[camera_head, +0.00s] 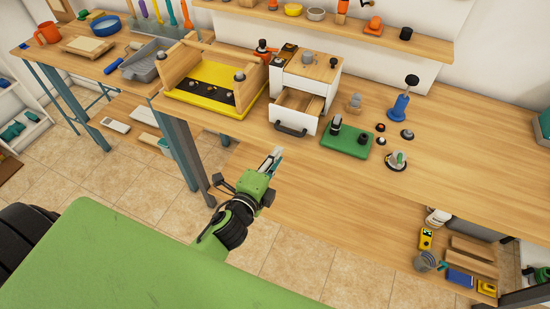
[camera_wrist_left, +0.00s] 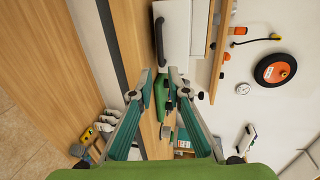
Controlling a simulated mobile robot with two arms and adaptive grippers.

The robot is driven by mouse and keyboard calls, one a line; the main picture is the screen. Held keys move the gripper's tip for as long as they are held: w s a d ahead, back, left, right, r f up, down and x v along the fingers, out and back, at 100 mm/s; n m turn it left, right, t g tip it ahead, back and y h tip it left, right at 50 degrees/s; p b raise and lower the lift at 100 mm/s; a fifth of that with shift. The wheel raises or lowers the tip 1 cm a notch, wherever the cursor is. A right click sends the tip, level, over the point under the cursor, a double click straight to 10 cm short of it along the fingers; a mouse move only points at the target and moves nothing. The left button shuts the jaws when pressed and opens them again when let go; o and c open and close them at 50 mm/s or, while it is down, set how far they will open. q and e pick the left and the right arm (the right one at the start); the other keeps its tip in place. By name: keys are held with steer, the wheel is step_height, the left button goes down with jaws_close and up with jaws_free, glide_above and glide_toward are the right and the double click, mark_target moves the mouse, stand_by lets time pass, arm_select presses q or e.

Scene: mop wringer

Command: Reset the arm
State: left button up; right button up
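My left arm, green and black, reaches in from the lower left in the head view. My left gripper (camera_head: 274,158) is in front of the workbench (camera_head: 460,170), below the small drawer box, and holds nothing. In the left wrist view the gripper (camera_wrist_left: 160,76) shows two teal-padded fingers with their tips apart and nothing between them. The white drawer box and the green mat show beyond the tips. My right gripper cannot be made out in either view.
A white box with an open drawer (camera_head: 297,112) stands near the bench's front edge. A yellow-based wooden frame (camera_head: 205,84) is left of it. A green mat (camera_head: 346,140), small knobs and a blue stamp-like tool (camera_head: 400,104) are to the right. Bare bench lies further right.

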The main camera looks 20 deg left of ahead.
arm_select(q)
steer(key=shift+s, duration=0.2)
stand_by(0.4)
steer(key=s+a+f+n+g+b, duration=0.15)
steer(key=s+f, duration=0.25)
steer(key=f, duration=0.6)
steer(key=s+f+n+g+p, duration=0.1)
steer(key=s+f+n+g, duration=0.25)
steer(key=f, duration=0.75)
steer(key=s+a+f+n+g+b, duration=0.15)
steer(key=s+f, duration=0.35)
steer(key=f, duration=0.5)
steer(key=s+f+n+g, duration=0.2)
steer(key=s+f, duration=0.4)
steer(key=s, duration=0.4)
steer(key=s+a+f+n+g, duration=0.1)
steer(key=s+f+n+g, duration=0.2)
steer(key=s+f, duration=0.4)
steer(key=s+f+n+g+b, duration=0.1)
steer(key=s+f+n+g, duration=0.2)
steer(key=s+f, duration=0.4)
steer(key=s+n, duration=0.1)
steer(key=s, duration=0.5)
steer(key=shift+s+a+y, duration=0.25)
steer(key=shift+y, duration=0.05)
